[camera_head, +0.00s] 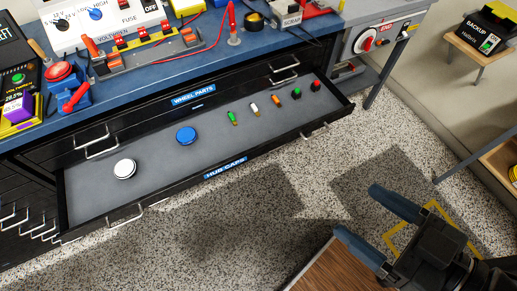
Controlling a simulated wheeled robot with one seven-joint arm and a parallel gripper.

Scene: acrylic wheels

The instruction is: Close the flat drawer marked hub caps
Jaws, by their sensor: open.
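The flat drawer marked HUB CAPS (225,168) stands pulled out from the black cabinet under the blue workbench. Its grey floor shows, with a white cap (125,169) at the left, a blue cap (186,135) in the middle and several small coloured parts toward the right. A metal handle (126,217) shows on its front at the left, and another (313,132) at the right. My gripper (366,219) is at the lower right, over the speckled floor, apart from the drawer front. Its two blue-grey fingers are spread open with nothing between them.
A drawer labelled WHEEL PARTS (194,94) sits above and is shut. The blue bench top (215,40) holds switches, wires and a voltage unit. A wooden surface (338,268) lies beside my gripper. Speckled floor (250,215) is clear in front of the drawer.

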